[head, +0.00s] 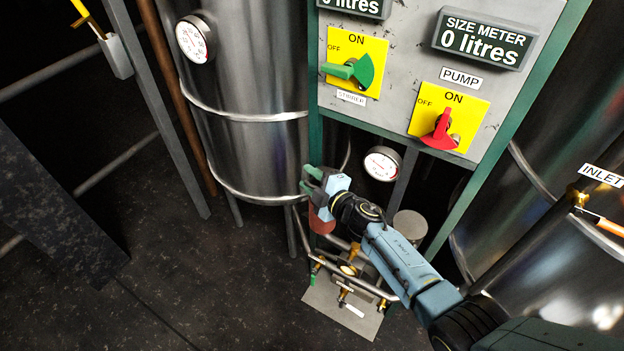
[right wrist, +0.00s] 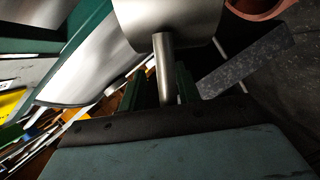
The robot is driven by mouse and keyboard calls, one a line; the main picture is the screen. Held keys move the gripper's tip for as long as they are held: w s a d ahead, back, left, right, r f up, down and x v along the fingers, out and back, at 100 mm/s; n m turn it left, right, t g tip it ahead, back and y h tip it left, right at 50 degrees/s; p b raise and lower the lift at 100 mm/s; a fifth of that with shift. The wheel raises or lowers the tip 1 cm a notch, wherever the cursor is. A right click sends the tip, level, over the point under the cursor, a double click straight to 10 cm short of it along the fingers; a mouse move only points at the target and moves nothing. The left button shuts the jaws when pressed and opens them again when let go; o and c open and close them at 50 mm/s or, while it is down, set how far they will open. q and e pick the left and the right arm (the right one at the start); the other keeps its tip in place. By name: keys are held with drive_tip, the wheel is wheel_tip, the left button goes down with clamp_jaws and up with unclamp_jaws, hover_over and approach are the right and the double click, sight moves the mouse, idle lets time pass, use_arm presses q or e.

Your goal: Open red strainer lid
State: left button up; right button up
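The red strainer (head: 320,222) stands low, just below my right gripper (head: 310,181) in the head view. Part of its red rim (right wrist: 262,10) shows at the top right of the right wrist view and looks uncovered. In that view a steel lid (right wrist: 165,15) with a short round handle (right wrist: 164,70) lies ahead of my right gripper (right wrist: 167,82). The green fingers stand on either side of the handle and appear shut on it. The lid cannot be made out in the head view. My left gripper is not in view.
A grey round lid (head: 410,222) sits right of my right forearm. Pipes and small valves (head: 348,268) lie below it over a metal plate (head: 360,318). A steel tank (head: 250,120) stands behind, with a switch panel (head: 400,90) above.

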drive_tip(key=p+v, duration=0.3)
drive_tip(key=v, duration=1)
drive_tip(key=shift+s, duration=0.15)
drive_tip(key=shift+d+r, duration=0.15)
drive_tip(key=shift+r, duration=0.05)
